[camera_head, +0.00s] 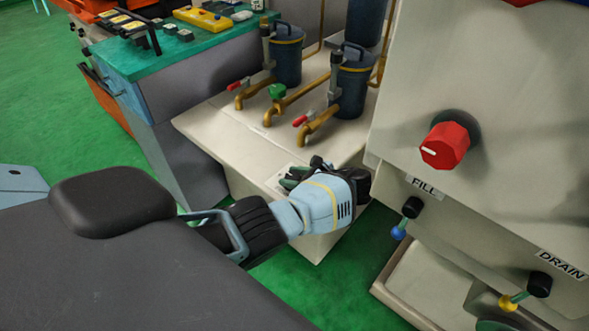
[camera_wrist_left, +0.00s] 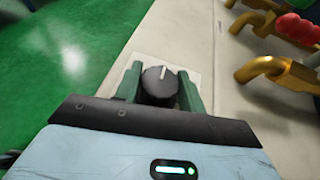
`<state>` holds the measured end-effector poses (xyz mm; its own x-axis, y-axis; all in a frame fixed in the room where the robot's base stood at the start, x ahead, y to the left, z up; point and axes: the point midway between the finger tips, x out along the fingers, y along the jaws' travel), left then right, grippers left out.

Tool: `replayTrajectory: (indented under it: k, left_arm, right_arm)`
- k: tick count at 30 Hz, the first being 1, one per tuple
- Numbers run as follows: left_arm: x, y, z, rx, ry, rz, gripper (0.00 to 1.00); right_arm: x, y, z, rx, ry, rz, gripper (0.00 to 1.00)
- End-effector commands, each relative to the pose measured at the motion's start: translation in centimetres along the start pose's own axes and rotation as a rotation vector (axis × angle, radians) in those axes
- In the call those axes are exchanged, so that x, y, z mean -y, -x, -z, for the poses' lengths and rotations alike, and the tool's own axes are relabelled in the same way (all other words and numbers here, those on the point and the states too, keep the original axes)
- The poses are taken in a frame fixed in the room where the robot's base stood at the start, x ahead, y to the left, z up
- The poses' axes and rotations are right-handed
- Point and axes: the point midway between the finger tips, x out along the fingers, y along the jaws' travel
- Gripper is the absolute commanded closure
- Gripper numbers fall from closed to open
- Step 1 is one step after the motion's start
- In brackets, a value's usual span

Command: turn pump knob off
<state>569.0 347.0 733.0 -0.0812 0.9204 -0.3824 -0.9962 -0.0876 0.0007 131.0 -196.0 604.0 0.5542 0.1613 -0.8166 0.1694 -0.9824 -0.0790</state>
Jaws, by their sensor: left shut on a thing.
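The pump knob (camera_wrist_left: 160,84) is a black round knob with a white pointer line, on a pale square plate (camera_wrist_left: 190,66) on the off-white pump cabinet. In the left wrist view its line points up the picture, nearly straight. My left gripper (camera_head: 292,176) reaches the cabinet's front in the head view. In the left wrist view its two green fingers stand on either side of the knob, shut on it. My right gripper is not in view.
The pump cabinet (camera_head: 235,140) carries brass taps with red and green handles (camera_head: 276,91) and dark blue canisters (camera_head: 354,84). To the right, a grey machine has a large red knob (camera_head: 445,145) and FILL and DRAIN levers. A green-topped workbench (camera_head: 165,50) stands behind left. Green floor is open at left.

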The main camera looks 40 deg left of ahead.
Motion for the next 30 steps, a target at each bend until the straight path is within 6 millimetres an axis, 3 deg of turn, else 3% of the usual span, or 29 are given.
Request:
replayTrajectory:
  k: [12,13,17,26,30]
  left_arm:
    - [0.0,-0.1,-0.1,0.001,0.005,-0.008,0.83]
    - [0.0,-0.1,-0.1,0.001,0.005,-0.008,0.57]
    - [0.0,-0.1,-0.1,0.001,0.005,-0.007,0.4]
    - [0.0,0.0,-0.1,0.0,0.004,-0.006,0.39]
    - [0.1,0.4,-1.3,0.0,0.007,-0.005,0.39]
  right_arm:
    - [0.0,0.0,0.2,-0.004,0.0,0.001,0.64]
    - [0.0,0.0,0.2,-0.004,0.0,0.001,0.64]
    - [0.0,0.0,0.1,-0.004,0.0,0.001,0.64]
    - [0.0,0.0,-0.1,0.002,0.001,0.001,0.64]
    - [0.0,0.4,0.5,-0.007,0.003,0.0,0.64]
